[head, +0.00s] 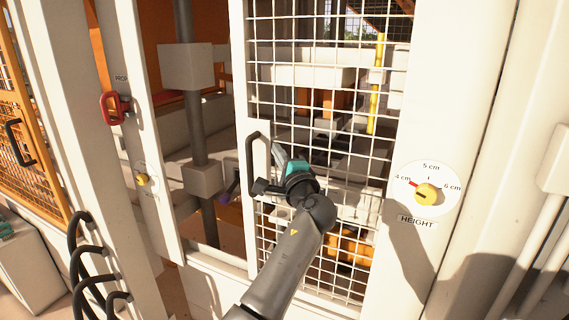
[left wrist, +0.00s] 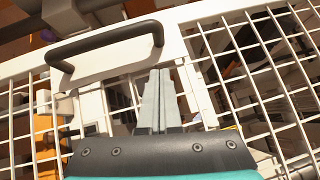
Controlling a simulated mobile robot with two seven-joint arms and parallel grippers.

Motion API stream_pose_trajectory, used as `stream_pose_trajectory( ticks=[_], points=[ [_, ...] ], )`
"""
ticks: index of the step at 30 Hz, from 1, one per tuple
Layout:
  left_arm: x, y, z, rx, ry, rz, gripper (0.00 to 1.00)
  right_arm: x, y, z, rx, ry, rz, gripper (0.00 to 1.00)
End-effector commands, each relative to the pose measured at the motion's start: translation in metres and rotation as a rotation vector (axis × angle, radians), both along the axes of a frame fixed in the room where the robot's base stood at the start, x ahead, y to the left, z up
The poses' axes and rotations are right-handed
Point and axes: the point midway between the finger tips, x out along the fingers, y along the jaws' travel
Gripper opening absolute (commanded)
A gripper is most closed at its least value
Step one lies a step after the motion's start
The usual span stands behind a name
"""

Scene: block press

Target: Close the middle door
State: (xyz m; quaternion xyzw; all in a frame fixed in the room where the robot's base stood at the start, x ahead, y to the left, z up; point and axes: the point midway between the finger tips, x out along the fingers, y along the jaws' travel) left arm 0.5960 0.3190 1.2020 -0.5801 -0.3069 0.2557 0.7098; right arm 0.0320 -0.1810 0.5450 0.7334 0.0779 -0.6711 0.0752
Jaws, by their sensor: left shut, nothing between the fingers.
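The middle door (head: 325,70) is a white-framed wire mesh panel with a black bar handle (head: 250,165) on its left edge stile. A wide gap lies between that edge and the post to the left, so the door stands open. My left gripper (head: 277,148) is in front of the mesh, just right of the handle, its fingers shut and empty. In the left wrist view the closed fingers (left wrist: 158,74) point at the door's white frame, below and right of the handle (left wrist: 105,45). I cannot tell whether they touch the door. My right gripper is not in view.
A white post with a yellow HEIGHT dial (head: 427,193) stands right of the door. On the left are a post with a red PROP handle (head: 113,108), a small yellow knob (head: 142,180) and an orange mesh door (head: 25,130). Grey press columns (head: 197,140) show through the gap.

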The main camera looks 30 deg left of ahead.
Motion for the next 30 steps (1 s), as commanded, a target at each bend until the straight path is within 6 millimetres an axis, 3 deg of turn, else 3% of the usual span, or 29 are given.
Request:
stream_pose_trajectory(
  ticks=[2, 9, 25, 30],
  points=[
    [0.008, 0.009, 0.002, 0.001, 0.001, 0.001, 0.0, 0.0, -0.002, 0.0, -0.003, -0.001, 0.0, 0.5],
    [0.006, 0.04, 0.008, -0.001, 0.001, 0.0, 0.0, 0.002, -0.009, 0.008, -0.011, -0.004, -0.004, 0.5],
    [0.005, 0.048, 0.009, -0.001, 0.001, -0.001, 0.0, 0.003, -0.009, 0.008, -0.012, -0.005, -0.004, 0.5],
    [0.004, 0.064, 0.009, 0.001, 0.002, 0.003, 0.0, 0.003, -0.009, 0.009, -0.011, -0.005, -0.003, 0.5]
  ],
)
